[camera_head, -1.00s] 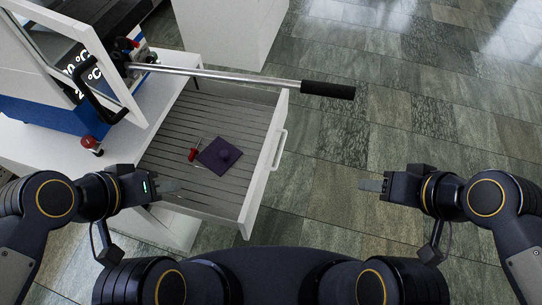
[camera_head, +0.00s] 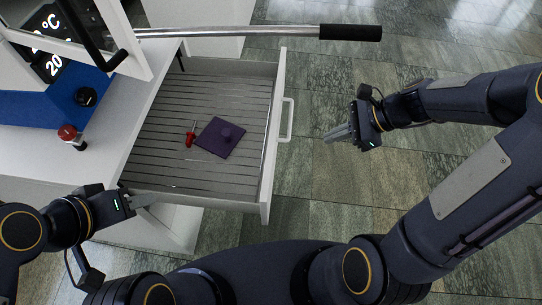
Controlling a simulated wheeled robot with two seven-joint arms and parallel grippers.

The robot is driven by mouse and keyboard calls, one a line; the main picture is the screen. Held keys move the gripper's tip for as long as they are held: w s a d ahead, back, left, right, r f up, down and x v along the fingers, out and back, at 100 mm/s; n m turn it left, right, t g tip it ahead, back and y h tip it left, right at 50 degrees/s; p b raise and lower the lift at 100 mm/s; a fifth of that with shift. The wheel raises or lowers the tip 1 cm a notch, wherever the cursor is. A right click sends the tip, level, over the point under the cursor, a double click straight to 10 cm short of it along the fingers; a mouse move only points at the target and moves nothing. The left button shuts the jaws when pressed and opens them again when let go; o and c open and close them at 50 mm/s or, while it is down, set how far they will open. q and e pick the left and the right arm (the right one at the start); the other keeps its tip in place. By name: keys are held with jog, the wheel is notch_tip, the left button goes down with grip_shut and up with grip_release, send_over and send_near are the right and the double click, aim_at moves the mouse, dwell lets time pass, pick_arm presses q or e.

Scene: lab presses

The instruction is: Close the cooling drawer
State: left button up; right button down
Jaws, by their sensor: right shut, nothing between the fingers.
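The cooling drawer (camera_head: 165,132) is pulled out to the right from the white cabinet, with a slatted bottom. Its front panel (camera_head: 273,135) carries a white bar handle (camera_head: 287,120) on the outer face.
A long metal lever with a black grip (camera_head: 350,32) reaches across above the drawer's far end. The press (camera_head: 45,105) with a red knob (camera_head: 68,132) stands on the white cabinet at left. The tiled floor (camera_head: 420,160) to the right is open.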

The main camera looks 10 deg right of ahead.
jog(key=b+x, duration=0.1)
jog(key=x, duration=0.6)
jog(key=w+a+r+b+x, duration=0.1)
jog(key=b+x, duration=0.1)
jog(key=x, duration=0.4)
jog(key=shift+a+m, duration=0.4)
jog(key=shift+a, duration=0.1)
